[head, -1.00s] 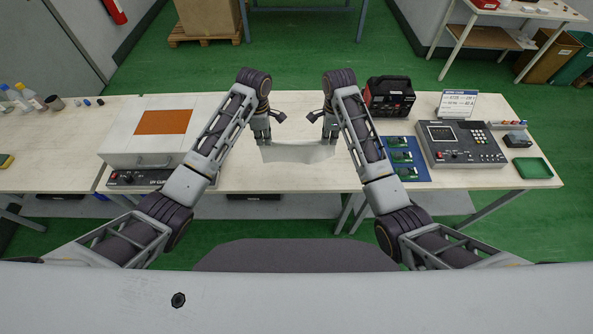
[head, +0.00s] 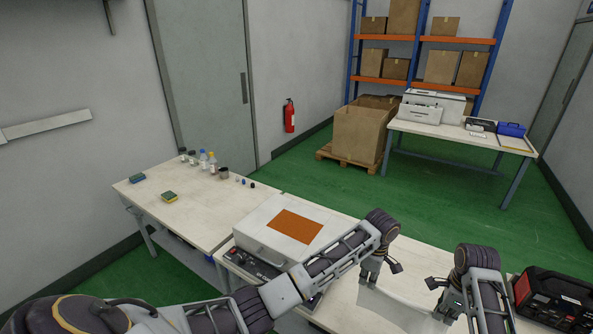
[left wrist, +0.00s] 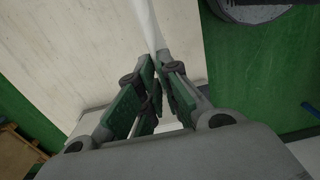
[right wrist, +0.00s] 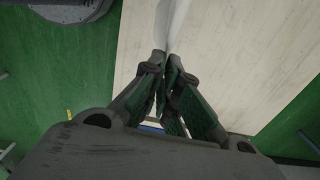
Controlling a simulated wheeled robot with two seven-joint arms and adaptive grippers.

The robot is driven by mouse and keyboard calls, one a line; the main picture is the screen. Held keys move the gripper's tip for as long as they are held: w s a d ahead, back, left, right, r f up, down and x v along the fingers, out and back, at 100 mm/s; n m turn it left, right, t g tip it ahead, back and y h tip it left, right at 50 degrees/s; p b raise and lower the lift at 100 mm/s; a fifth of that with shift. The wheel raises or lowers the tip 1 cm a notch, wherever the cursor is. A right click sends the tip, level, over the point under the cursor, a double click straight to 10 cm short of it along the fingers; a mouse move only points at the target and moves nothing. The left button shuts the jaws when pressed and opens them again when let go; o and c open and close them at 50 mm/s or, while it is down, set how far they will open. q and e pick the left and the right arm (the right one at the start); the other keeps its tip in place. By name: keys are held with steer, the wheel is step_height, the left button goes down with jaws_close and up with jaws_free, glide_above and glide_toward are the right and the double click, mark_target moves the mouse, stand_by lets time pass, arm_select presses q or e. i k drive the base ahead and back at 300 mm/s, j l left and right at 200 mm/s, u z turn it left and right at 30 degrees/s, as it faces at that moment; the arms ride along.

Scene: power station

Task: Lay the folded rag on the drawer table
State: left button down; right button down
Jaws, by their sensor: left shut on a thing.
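The rag (head: 395,303) is a white cloth stretched between my two grippers above the workbench. My left gripper (head: 369,277) is shut on its left end. My right gripper (head: 447,303) is shut on its right end, near the lower edge of the head view. In the left wrist view, the cloth (left wrist: 146,24) runs up from between the fingers (left wrist: 158,70). In the right wrist view, the cloth (right wrist: 172,26) likewise rises from the closed fingers (right wrist: 166,68). I cannot tell which table is the drawer table; no drawer front shows clearly.
A grey box with an orange panel (head: 294,227) stands on the workbench (head: 345,240). The left table (head: 190,222) holds sponges and several bottles; its front part is clear. A printer table (head: 445,138) stands far back. A black-red device (head: 555,300) is right of my right gripper.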

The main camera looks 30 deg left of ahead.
mark_target(206, 209)
steer(key=i+j, duration=0.1)
steer(key=j, duration=1.55)
steer(key=i+j, duration=0.15)
steer(key=j, duration=1.45)
steer(key=i+j, duration=0.15)
steer(key=j, duration=0.7)
